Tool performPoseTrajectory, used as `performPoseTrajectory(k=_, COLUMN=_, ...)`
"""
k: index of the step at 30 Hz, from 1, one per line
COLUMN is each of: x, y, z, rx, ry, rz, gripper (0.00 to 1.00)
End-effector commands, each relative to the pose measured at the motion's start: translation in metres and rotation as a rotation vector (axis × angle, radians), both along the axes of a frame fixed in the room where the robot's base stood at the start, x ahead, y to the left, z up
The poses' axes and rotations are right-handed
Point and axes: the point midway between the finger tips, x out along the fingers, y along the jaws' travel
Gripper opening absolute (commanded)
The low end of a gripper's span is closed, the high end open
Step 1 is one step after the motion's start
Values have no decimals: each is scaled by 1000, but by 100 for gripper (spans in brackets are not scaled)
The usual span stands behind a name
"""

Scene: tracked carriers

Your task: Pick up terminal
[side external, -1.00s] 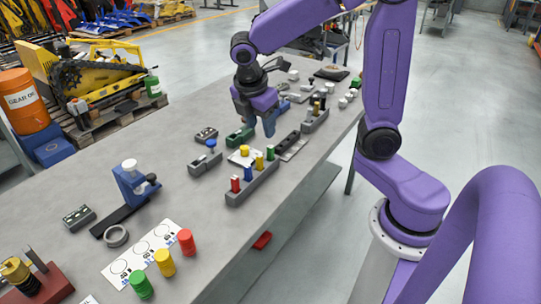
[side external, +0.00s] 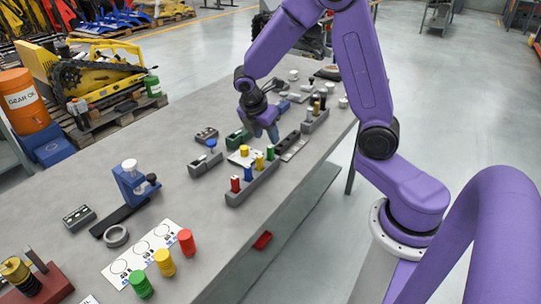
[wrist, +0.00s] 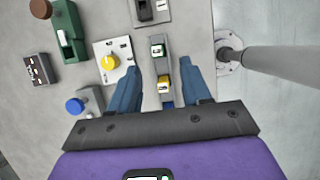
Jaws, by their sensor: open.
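A grey rail (side external: 238,196) holds upright terminals in a row: red (side external: 235,184), blue (side external: 248,173), yellow (side external: 259,163) and green (side external: 270,153). In the wrist view, the green terminal (wrist: 157,51) and the yellow terminal (wrist: 165,86) show pale labelled tops. My gripper (side external: 264,136) is open above the rail's green end, pointing down. In the wrist view, my gripper (wrist: 159,68) has one finger on each side of the rail, with the green terminal between the fingertips. It holds nothing.
A white plate with a yellow knob (wrist: 110,62), a green fixture (wrist: 68,32) and a blue-topped device (wrist: 76,105) stand left of the rail. A grey plate with a dark part (side external: 293,147) lies close beyond the green end. The table edge runs along the right.

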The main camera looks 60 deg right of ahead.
Motion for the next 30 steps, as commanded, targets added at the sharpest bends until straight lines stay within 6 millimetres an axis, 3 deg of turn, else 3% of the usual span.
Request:
performPoseTrajectory(k=21, x=3, y=-30, z=-65, rx=-1, ry=2, rz=0, gripper=48)
performPoseTrajectory(k=30, x=4, y=-31, z=-69, rx=1, ry=-2, rz=1, gripper=48)
